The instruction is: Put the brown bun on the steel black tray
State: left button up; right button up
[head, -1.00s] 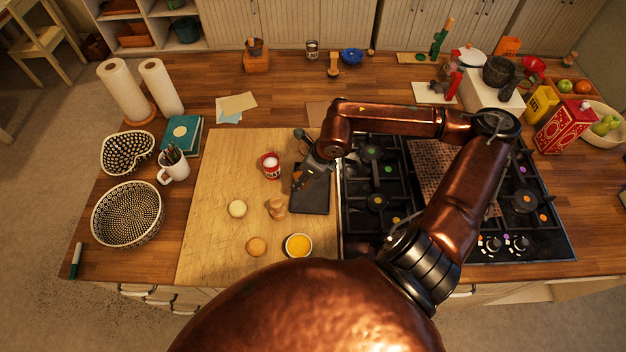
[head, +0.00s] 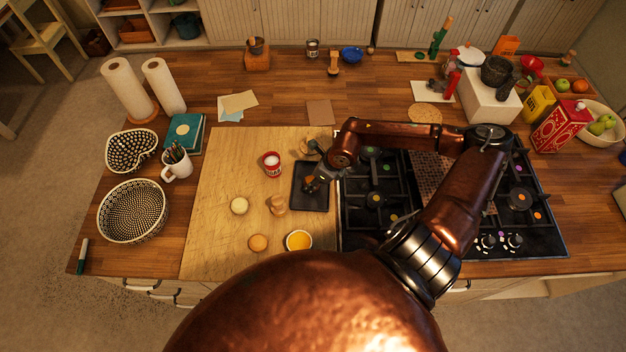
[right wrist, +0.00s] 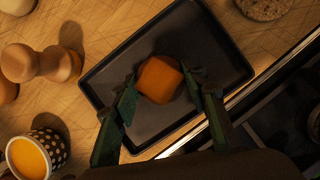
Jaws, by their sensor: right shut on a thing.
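The brown bun (right wrist: 160,79) sits between the two fingers of my right gripper (right wrist: 163,88) in the right wrist view. The gripper is shut on it. The black steel tray (right wrist: 205,30) lies directly below the bun, flat on the wooden board. I cannot tell whether the bun touches the tray. In the head view my right gripper (head: 313,186) is over the right part of the tray (head: 308,203), and the bun is mostly hidden by the fingers. My left gripper is not in view.
The gas hob (head: 373,220) borders the tray's right side.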

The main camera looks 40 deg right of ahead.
jog(key=shift+f, duration=0.1)
jog(key=o, duration=1.2)
jog(key=shift+c, duration=0.2)
jog(key=v, duration=1.2)
jog(key=shift+b, duration=0.35)
